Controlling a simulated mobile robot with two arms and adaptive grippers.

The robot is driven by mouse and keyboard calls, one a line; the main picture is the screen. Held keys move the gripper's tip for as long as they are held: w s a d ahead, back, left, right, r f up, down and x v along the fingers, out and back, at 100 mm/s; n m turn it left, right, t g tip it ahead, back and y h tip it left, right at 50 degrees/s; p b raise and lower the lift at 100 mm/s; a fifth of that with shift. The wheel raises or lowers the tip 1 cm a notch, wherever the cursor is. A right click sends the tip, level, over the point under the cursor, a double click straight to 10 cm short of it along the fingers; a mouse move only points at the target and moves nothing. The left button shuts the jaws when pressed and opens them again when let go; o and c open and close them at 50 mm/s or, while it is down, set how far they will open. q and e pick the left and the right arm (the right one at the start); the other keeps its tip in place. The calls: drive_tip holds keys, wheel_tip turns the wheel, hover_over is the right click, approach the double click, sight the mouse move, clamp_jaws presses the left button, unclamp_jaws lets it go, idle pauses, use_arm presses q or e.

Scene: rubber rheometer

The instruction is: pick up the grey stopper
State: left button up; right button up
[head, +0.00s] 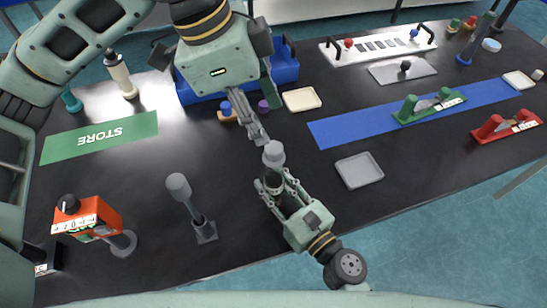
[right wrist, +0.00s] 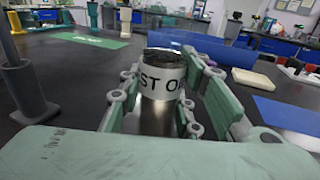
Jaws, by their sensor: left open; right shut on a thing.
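A light grey cylindrical piece that may be the grey stopper (head: 274,154) shows just below the tips of my left gripper (head: 258,132). My left gripper is open; I cannot tell whether its tips touch the piece. My right gripper (head: 272,188) is shut on a metal canister, directly below the grey piece in the head view. In the right wrist view the canister (right wrist: 160,90) stands upright between the fingers. It has a white label reading "ST O" and a dark top. Another grey-topped piece (head: 178,187) stands on a dark post at the left.
A grey tray (head: 360,170) and a blue strip (head: 335,128) lie to the right. A green STORE mat (head: 98,137) lies at the left. An orange device (head: 88,218) stands at the front left. The black table is bare between the post and my right gripper.

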sight(274, 148)
drive_tip(key=shift+d, duration=0.15)
use_arm(q)
drive_tip(key=f+m+y, duration=0.1)
drive_tip(key=d+f+m+y, duration=0.1)
drive_tip(key=f, duration=0.1)
drive_tip(key=w+d+f+y, duration=0.1)
drive_tip(key=f, duration=0.1)
drive_tip(key=shift+d+f+m+g, duration=0.15)
drive_tip(key=shift+m+g, duration=0.15)
drive_tip(key=shift+m, duration=0.1)
drive_tip(key=shift+s+d+f, duration=0.15)
drive_tip(key=shift+f, duration=1.25)
drive_tip(key=shift+s+d+f, duration=0.1)
drive_tip(key=shift+d+f, duration=0.05)
drive_tip(key=shift+f, duration=1.2)
drive_tip(key=shift+c, duration=0.2)
drive_tip(key=c, duration=0.8)
